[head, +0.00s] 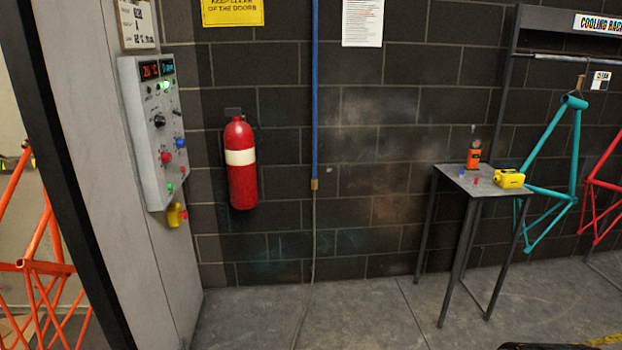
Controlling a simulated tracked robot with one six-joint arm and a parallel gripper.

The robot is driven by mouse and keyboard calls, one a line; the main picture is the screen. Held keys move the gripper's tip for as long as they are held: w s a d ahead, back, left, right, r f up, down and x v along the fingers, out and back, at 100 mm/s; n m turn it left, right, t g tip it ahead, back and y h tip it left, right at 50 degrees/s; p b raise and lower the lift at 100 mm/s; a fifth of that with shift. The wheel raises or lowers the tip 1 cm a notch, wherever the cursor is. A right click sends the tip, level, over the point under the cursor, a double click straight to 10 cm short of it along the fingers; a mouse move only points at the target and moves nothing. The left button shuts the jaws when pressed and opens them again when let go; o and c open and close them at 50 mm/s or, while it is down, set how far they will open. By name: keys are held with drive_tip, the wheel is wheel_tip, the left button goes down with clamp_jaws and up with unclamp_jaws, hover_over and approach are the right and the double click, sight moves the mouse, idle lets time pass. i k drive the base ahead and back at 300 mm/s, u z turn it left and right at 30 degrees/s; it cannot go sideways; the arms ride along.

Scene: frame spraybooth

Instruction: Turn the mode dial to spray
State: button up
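A grey control panel (150,185) is fixed to the side of the booth at the left in the head view, seen at a slant. A black round dial (159,120) sits on its upper middle part. This looks like the mode dial, but its labels and pointer are too small to read. Above it are a red display (149,70) and a teal display (167,67), and a lit green lamp (164,86). A red knob (166,157) and a blue knob (179,140) sit lower. My gripper is not in view.
A yellow-and-red switch (174,215) hangs below the panel. A red fire extinguisher (240,180) is on the brick wall. A small table (465,184) stands at the right, near bike frames (550,190). The floor (360,315) between is clear.

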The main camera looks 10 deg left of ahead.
sight(159, 122)
drive_tip(key=u, duration=0.3)
drive_tip(key=i, duration=1.4)
drive_tip(key=u, duration=0.55)
drive_tip(key=i, duration=0.7)
drive_tip(key=u, duration=0.9)
drive_tip(key=i, duration=0.55)
drive_tip(key=u, duration=0.7)
drive_tip(key=i, duration=0.7)
drive_tip(key=u, duration=0.35)
